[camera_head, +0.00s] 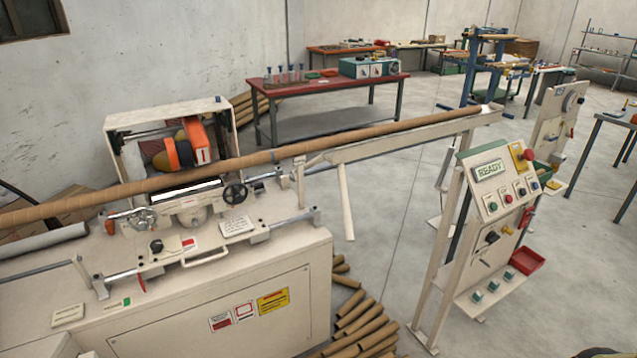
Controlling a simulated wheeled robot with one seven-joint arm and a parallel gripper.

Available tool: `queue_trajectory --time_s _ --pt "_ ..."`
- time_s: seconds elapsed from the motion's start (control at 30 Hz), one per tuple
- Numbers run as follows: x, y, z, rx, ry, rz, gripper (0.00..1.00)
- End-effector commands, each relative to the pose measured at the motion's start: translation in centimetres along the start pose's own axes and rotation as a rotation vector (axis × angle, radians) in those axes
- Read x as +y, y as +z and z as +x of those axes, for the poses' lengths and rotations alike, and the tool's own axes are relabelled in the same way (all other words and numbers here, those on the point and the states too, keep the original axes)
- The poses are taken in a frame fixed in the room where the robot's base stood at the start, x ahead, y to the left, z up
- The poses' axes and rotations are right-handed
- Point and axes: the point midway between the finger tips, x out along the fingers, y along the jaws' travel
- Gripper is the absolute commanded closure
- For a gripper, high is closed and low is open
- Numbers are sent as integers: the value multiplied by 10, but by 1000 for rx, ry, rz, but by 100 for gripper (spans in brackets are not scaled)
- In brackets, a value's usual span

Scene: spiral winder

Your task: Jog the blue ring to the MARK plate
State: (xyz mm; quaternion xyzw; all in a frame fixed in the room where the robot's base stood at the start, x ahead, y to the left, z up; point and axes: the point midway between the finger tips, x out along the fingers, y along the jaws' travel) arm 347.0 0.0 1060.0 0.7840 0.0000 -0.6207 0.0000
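A long brown tube (380,134) runs from the left edge across the winder (270,258) to the support at the upper right. A small dark bluish band (275,157) circles the tube just right of the orange winding head (198,138); it may be the blue ring. No plate reads clearly as MARK; a small white plate with unreadable text (238,226) lies on the winder bed. A control panel (497,180) stands at the right, with a display reading READY (489,169), a red mushroom button (529,155) and several small buttons. My gripper is not identifiable in view.
A sloping support arm (400,142) and a hanging bar (345,202) stand between winder and panel. Cut tubes (362,322) are piled on the floor below. A red tray (526,260) hangs on the panel stand. Floor is open behind, towards the red-topped table (325,82).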

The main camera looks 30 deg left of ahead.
Motion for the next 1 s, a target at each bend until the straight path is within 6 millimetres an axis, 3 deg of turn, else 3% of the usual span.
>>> queue_trajectory --time_s 0.2,0.43,1.0 --pt "0 0 0 0 0 0 56" --pt "0 0 0 0 0 0 99" --pt "0 0 0 0 0 0 100"
